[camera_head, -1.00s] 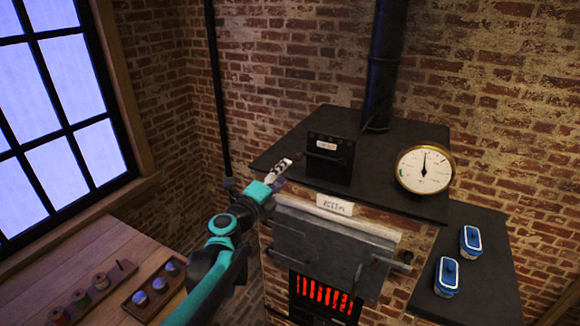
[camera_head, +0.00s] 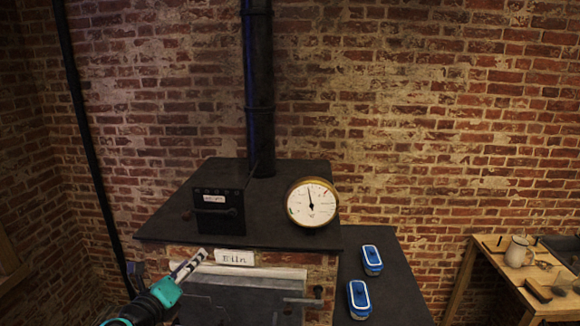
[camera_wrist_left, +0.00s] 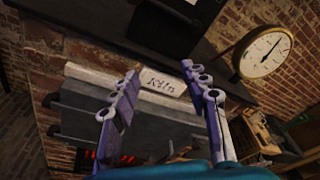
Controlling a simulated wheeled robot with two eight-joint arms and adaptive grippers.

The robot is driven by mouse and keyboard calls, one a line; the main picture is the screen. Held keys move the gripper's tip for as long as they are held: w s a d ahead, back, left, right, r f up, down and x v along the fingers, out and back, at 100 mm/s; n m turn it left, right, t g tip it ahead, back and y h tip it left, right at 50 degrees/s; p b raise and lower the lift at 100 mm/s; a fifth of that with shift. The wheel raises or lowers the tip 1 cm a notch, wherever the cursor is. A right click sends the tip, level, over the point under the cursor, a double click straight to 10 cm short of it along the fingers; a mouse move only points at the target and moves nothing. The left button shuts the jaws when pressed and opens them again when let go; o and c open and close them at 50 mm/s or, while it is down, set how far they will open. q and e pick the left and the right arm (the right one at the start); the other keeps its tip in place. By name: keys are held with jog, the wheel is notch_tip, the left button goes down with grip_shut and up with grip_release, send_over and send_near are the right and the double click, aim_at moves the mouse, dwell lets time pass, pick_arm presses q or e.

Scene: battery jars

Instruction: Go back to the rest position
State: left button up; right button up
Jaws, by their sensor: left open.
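My left gripper (camera_head: 190,265) is in front of the brick kiln, near the white "Kiln" label (camera_head: 234,257). In the left wrist view my left gripper (camera_wrist_left: 155,100) has its two purple-and-white fingers spread wide with nothing between them. The label (camera_wrist_left: 167,84) and the grey kiln door (camera_wrist_left: 140,125) show beyond the fingers. The kiln door (camera_head: 240,300) also shows at the bottom of the head view. My right gripper is not in view.
A round gauge (camera_head: 312,203) and a black box (camera_head: 219,211) stand on the dark kiln top (camera_head: 165,220). Two blue-lidded jars (camera_head: 372,260) (camera_head: 359,298) stand on the dark side shelf (camera_head: 395,285). A wooden table (camera_head: 490,262) with a mug (camera_head: 518,251) stands at right. A black stovepipe (camera_head: 258,90) rises behind.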

pick_arm(q)
jog(key=s+d+f+m+g+b, duration=0.25)
jog(key=d+f+m, duration=0.2)
jog(key=m, duration=0.25)
jog(key=s+d+f+m+g+h+b, duration=0.1)
jog(key=s+d+f+m, duration=0.25)
jog(key=f+m, duration=0.2)
jog(key=s+d+f+m+g+b, duration=0.2)
jog(key=s+d+f+m, duration=0.15)
jog(key=m, duration=0.45)
jog(key=s+a+f+m+g+y+b, duration=0.1)
jog(key=s+f+m+g+b, duration=0.1)
jog(key=s+f+m, duration=0.4)
jog(key=s+a+f+m+g+y+b, duration=0.1)
jog(key=s+f+m+b, duration=0.3)
jog(key=f+m, duration=0.5)
jog(key=shift+s+a+f+m+g+y, duration=0.4)
jog(key=shift+s+m+y, duration=0.55)
jog(key=shift+m, duration=2.4)
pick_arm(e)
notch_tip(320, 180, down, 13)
pick_arm(q)
jog(key=shift+s+d, duration=0.1)
jog(key=shift+s, duration=0.05)
